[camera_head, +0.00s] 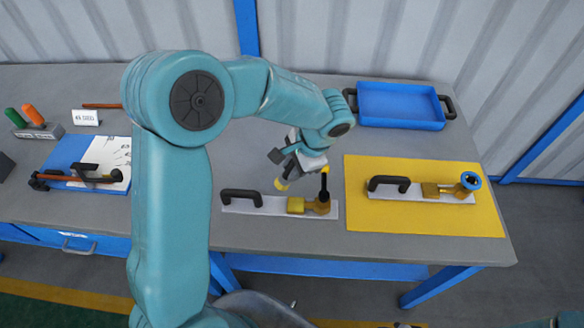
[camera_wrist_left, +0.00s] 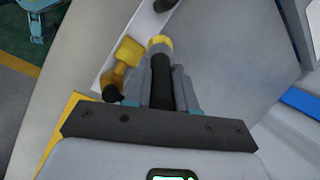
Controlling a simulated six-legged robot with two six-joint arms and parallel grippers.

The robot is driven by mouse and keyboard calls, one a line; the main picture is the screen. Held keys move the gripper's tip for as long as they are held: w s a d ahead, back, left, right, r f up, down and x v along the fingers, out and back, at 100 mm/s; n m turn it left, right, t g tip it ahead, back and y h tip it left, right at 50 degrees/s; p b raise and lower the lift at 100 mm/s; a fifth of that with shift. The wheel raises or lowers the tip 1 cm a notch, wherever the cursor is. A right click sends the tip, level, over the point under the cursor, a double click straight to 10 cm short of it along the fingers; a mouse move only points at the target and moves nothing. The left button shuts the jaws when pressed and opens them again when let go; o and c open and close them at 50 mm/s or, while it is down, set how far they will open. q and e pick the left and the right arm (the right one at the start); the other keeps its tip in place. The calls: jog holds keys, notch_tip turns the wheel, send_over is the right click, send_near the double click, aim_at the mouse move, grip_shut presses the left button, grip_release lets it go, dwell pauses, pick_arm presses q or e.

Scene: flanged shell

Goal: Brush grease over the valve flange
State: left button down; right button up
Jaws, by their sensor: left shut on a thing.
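My left gripper (camera_head: 297,172) is shut on a black-handled brush with a yellow end (camera_head: 281,184), above the grey bench. The brush's yellow band and grey tip (camera_wrist_left: 160,44) show beyond my left fingers (camera_wrist_left: 168,88) in the wrist view. A brass valve with a flange (camera_head: 318,206) and an upright black stem sits at the right end of a pale plate (camera_head: 262,206), just below the gripper. The valve also shows in the wrist view (camera_wrist_left: 126,58), left of the brush. The brush appears apart from it. My right gripper is not in view.
A yellow mat (camera_head: 420,220) at right bears a similar plate with a brass valve and blue handwheel (camera_head: 470,181). A blue tray (camera_head: 400,106) stands behind. At left are a blue board (camera_head: 62,158) and a holder with green and orange handles (camera_head: 40,131).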

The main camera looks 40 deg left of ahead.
pick_arm(q)
notch_tip(320, 180, up, 3)
jog(key=shift+d+f+p, duration=0.1)
jog(key=shift+f+p, duration=0.1)
jog(key=shift+p, duration=0.55)
jog(key=shift+r, duration=0.2)
jog(key=shift+s+d+f+t+b, duration=0.3)
jog(key=shift+s+f+b, duration=0.2)
jog(key=shift+b, duration=0.55)
jog(key=shift+s+d+t+b, duration=0.3)
jog(key=shift+s+d+b, duration=0.15)
jog(key=shift+s+b, duration=0.25)
